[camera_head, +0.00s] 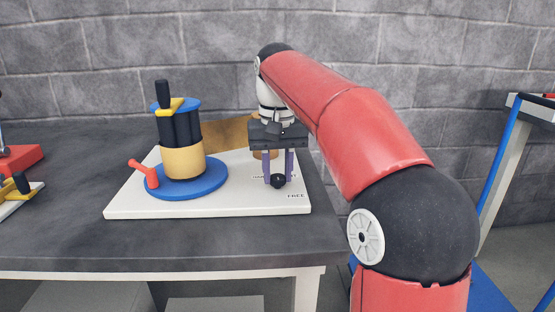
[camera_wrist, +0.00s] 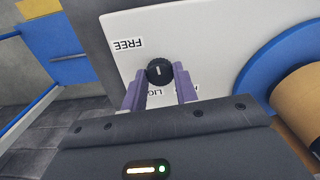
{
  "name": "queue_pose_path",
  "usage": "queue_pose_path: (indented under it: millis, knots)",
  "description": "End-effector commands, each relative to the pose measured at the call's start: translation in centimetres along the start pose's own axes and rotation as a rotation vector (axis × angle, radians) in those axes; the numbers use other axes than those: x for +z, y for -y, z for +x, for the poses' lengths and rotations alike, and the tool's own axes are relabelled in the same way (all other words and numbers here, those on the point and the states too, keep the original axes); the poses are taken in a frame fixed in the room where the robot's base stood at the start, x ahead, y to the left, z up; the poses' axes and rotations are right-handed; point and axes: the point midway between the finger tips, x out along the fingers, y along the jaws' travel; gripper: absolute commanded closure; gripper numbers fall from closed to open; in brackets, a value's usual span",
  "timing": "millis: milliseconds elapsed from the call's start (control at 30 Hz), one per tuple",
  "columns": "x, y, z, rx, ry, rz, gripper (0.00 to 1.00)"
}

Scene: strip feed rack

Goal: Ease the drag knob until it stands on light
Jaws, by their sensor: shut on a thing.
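The drag knob (camera_head: 278,182) is a small black round knob at the front right of a white board (camera_head: 235,206). In the wrist view the knob (camera_wrist: 160,71) shows a short white mark on its face. My gripper (camera_head: 278,180) reaches down to it, with its two purple fingers shut on the knob's sides; the fingers also show in the wrist view (camera_wrist: 160,74). The FREE label (camera_wrist: 127,44) is readable, upside down there. The LIGHT label (camera_wrist: 155,92) is partly hidden by my gripper, and a further label is mostly covered. I cannot tell which label the mark points at.
A blue round base (camera_head: 215,183) carries a tan and black cylinder stack (camera_head: 184,160), with a red crank (camera_head: 145,173) at its left. Red and yellow-handled items lie at the far left. The dark table's front is clear.

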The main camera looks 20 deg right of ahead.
Motion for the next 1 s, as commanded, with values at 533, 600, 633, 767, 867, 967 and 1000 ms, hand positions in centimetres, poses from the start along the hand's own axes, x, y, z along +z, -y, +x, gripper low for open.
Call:
queue_pose_path:
  millis: [533,600,633,767,867,967,1000]
  knots:
    - [-0.04,0.06,-0.06,-0.001,-0.004,0.456,0.94]
    - [-0.04,0.04,-0.06,-0.001,-0.004,0.496,0.94]
    - [-0.05,0.03,-0.06,-0.001,-0.004,0.51,0.94]
    - [-0.05,0.04,-0.07,-0.001,-0.005,0.562,0.94]
    - [-0.06,0.02,-0.07,-0.001,-0.005,0.588,0.94]
    - [-0.07,-0.02,-0.07,-0.001,-0.005,0.604,0.94]
    - [-0.07,-0.02,-0.08,-0.001,-0.005,0.608,0.94]
